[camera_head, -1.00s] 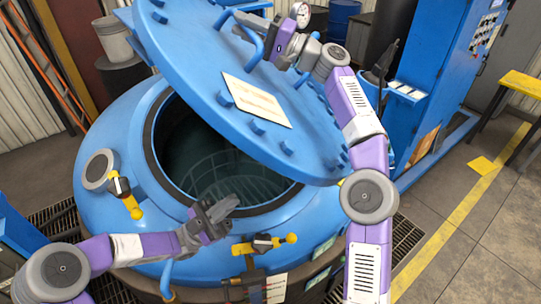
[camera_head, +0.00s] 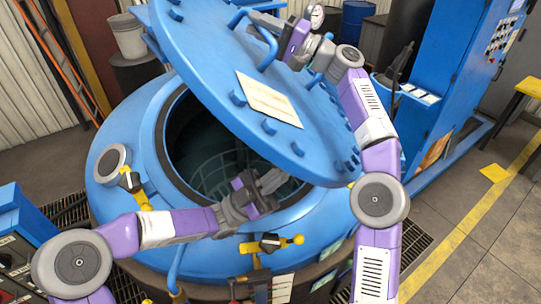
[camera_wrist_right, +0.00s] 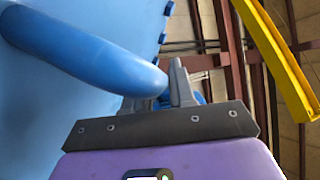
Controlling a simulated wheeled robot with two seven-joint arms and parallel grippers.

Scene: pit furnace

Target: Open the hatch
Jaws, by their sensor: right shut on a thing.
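The hatch is a large round blue lid (camera_head: 225,75) of the pit furnace (camera_head: 125,185). It stands tilted up, and the dark round opening (camera_head: 200,145) with a grid inside shows below it. My right gripper (camera_head: 278,38) is shut on the blue bar handle (camera_head: 265,50) on the lid's face. In the right wrist view the handle (camera_wrist_right: 95,55) runs between the fingers, which it partly hides. My left gripper (camera_head: 268,183) is over the front part of the opening, apart from the lid. Its finger gap is unclear.
Yellow-handled clamps stand on the front rim (camera_head: 270,243) and left rim (camera_head: 133,185). A blue control cabinet (camera_head: 460,70) is at the right. A grey bucket (camera_head: 126,36) stands on a drum at the back left.

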